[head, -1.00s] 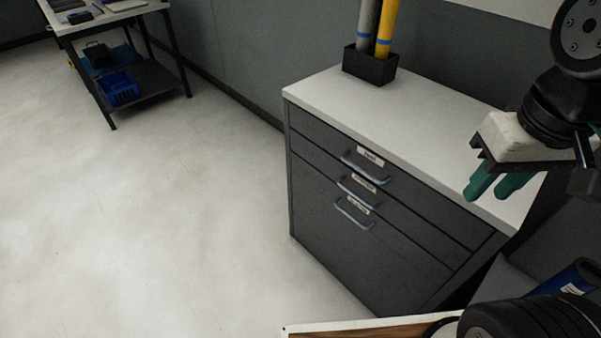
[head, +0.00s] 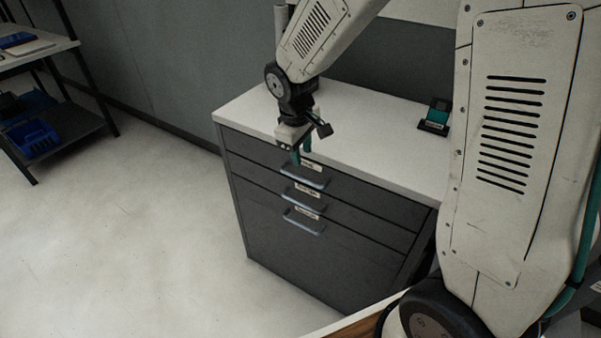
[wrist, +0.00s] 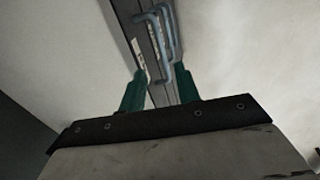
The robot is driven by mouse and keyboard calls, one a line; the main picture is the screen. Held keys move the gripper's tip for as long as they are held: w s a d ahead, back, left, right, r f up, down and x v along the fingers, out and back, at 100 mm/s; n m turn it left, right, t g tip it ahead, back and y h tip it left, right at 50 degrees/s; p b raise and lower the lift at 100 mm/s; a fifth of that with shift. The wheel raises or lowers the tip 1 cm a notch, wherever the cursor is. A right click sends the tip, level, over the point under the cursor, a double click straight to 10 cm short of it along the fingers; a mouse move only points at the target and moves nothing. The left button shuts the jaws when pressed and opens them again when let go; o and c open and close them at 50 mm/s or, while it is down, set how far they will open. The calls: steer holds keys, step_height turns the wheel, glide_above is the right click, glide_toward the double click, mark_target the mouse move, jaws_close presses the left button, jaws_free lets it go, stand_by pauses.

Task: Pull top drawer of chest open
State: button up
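The dark grey chest (head: 300,240) with a white top stands in the middle of the head view. Its top drawer (head: 250,152) is closed, with a blue-grey bar handle (head: 304,178) and a white label. Two more drawers with like handles sit below. My gripper (head: 302,158) points down at the front edge of the chest top, just above the top handle. In the wrist view its two green fingers (wrist: 157,88) stand apart, with nothing seen between them but the chest front. The handles (wrist: 158,30) show beyond the fingertips. I cannot tell whether a finger touches the chest.
A small black holder with a teal item (head: 435,115) stands on the chest top at right. A shelf table (head: 40,55) with a blue bin (head: 32,138) is at far left. The floor (head: 150,230) before the chest is clear. A wooden-edged surface (head: 355,325) is at the bottom.

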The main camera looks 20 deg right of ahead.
mark_target(301, 178)
steer(key=shift+n, duration=0.3)
steer(key=f, duration=0.3)
steer(key=w+f, duration=0.1)
steer(key=f, duration=0.2)
steer(key=w+f, duration=0.1)
steer(key=f, duration=0.2)
steer(key=shift+d+f, duration=0.3)
steer(key=shift+d, duration=0.05)
jaws_close()
